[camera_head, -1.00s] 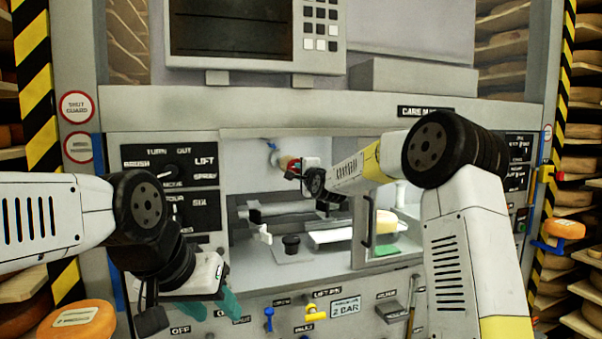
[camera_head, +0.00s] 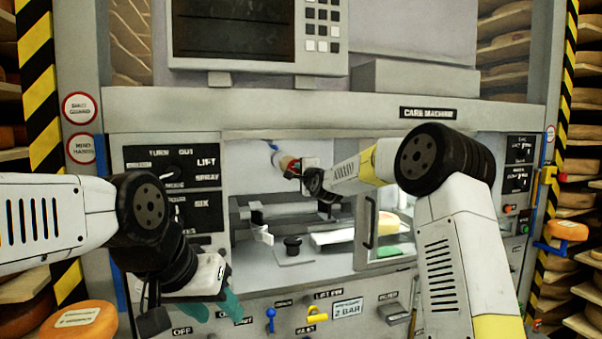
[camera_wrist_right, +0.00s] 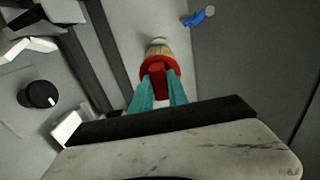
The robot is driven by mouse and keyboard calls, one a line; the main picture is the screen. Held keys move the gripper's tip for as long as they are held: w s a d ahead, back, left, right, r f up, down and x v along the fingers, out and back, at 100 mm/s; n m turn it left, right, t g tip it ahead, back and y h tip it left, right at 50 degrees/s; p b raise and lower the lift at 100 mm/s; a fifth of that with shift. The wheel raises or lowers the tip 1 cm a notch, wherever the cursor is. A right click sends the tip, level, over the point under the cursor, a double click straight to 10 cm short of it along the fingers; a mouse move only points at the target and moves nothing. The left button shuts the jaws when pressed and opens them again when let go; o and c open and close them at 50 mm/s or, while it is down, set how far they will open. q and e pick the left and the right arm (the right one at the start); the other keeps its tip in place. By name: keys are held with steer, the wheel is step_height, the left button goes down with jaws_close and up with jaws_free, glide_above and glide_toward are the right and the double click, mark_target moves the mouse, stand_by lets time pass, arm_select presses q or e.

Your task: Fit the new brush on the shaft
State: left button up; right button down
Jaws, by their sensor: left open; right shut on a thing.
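My right gripper (camera_head: 303,172) reaches into the open bay of the care machine. In the right wrist view its teal fingers (camera_wrist_right: 157,95) are shut on the red part of the brush (camera_wrist_right: 158,68). The brush has a tan, bristle-like band beyond the red and points at the bay's back wall; it also shows in the head view (camera_head: 287,162). A pale round end (camera_wrist_right: 157,42) shows at the brush's far end. I cannot tell whether it is the shaft or whether the brush is seated on it. My left gripper (camera_head: 222,304) is open and empty in front of the lower panel.
A blue lever (camera_wrist_right: 197,17) sits on the wall beside the brush. A black knob (camera_head: 292,245) and grey rails (camera_head: 290,213) lie below in the bay. A handled clear door (camera_head: 367,225) stands at the right. Blue (camera_head: 270,319) and yellow (camera_head: 317,314) knobs are on the front panel.

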steer(key=c, duration=1.2)
jaws_free()
steer(key=shift+r, duration=0.1)
steer(key=v, duration=0.7)
steer(key=shift+s, duration=0.35)
steer(key=shift+d, duration=0.1)
